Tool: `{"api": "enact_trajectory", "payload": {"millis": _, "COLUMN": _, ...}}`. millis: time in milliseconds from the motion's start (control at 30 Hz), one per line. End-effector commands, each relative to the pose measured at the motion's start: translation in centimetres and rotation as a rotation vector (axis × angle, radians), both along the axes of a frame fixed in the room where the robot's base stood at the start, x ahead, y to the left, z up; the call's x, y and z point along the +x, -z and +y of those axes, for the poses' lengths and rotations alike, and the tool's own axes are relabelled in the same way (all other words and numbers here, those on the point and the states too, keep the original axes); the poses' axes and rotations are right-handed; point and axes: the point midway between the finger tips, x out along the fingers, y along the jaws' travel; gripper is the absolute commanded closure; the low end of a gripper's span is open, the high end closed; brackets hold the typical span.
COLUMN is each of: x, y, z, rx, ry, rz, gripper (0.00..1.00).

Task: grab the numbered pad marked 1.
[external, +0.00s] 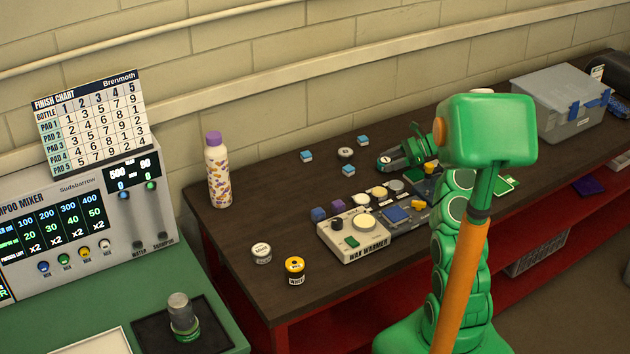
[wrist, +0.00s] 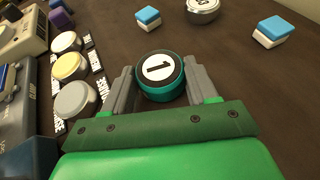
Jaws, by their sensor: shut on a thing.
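The numbered pad marked 1 (wrist: 159,72) is a round dark pad with a teal rim and a white disc bearing a black 1. In the wrist view it sits between the two grey fingers of my gripper (wrist: 158,88), which are shut on it. I cannot tell whether the pad is lifted off the table.
Small blue-and-white blocks (wrist: 270,31) and a silver round tin (wrist: 203,10) lie beyond the pad. The wax warmer (external: 353,238) and several round pads (wrist: 75,98) stand left of my gripper. A grey lidded box (external: 560,105) stands at the right.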

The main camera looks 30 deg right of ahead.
Motion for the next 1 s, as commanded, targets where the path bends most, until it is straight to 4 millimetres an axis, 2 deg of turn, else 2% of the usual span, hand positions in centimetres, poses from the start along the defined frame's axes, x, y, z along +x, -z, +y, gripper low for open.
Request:
{"api": "enact_trajectory", "payload": {"millis": 267, "x": 0.0, "y": -0.3, "z": 0.0, "rx": 0.0, "ry": 0.0, "rz": -0.001, "gripper": 0.71}}
{"api": "enact_trajectory", "payload": {"millis": 367, "x": 0.0, "y": -1.1, "z": 0.0, "rx": -0.001, "ry": 0.0, "rz": -0.002, "gripper": 0.71}}
{"api": "enact_trajectory", "payload": {"millis": 500, "x": 0.1, "y": -3.2, "z": 0.0, "rx": -0.002, "ry": 0.0, "rz": -0.004, "gripper": 0.71}}
{"api": "enact_trajectory", "payload": {"millis": 1000, "x": -4.2, "y": -8.5, "z": 1.6, "rx": 0.0, "ry": 0.001, "rz": -0.002, "gripper": 0.71}}
